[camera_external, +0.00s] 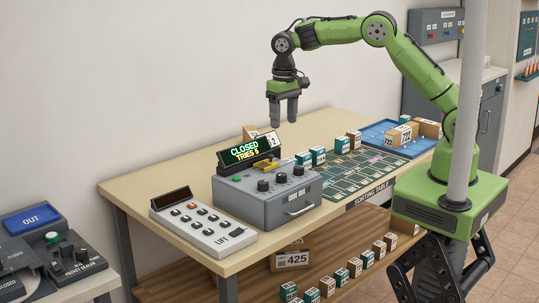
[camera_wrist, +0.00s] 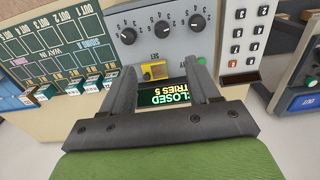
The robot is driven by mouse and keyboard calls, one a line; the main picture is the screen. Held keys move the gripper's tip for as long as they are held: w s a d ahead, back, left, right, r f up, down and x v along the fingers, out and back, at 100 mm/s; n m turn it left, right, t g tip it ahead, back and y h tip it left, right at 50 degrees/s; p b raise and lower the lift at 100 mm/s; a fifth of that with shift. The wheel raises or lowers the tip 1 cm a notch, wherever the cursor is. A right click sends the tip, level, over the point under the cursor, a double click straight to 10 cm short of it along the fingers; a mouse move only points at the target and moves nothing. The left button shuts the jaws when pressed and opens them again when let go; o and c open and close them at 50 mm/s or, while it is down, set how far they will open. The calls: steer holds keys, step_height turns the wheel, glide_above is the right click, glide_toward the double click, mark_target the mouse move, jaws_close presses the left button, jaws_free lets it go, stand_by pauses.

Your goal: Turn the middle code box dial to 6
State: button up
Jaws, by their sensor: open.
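The grey code box (camera_external: 275,207) stands on the sorting table, with three black dials on its sloped face. The middle dial (camera_external: 281,178) also shows in the wrist view (camera_wrist: 162,28), between the two outer dials. The box's display (camera_external: 247,151) reads CLOSED and TRIES, with what looks like a 5. My gripper (camera_external: 283,112) is open and empty, pointing down above the box and apart from it. In the wrist view its fingers (camera_wrist: 159,72) straddle the yellow SET part (camera_wrist: 154,71) in the picture, short of the dials.
A white LIFT keypad (camera_external: 203,225) stands left of the box. The sorting mat (camera_external: 345,176) with several small boxes and a blue tray (camera_external: 375,131) lie to its right.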

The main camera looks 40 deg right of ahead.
steer(key=f, duration=0.1)
glide_toward(281, 174)
step_height(281, 174, down, 9)
steer(key=shift+a+f, duration=0.1)
steer(key=shift+c, duration=0.2)
steer(key=c, duration=1)
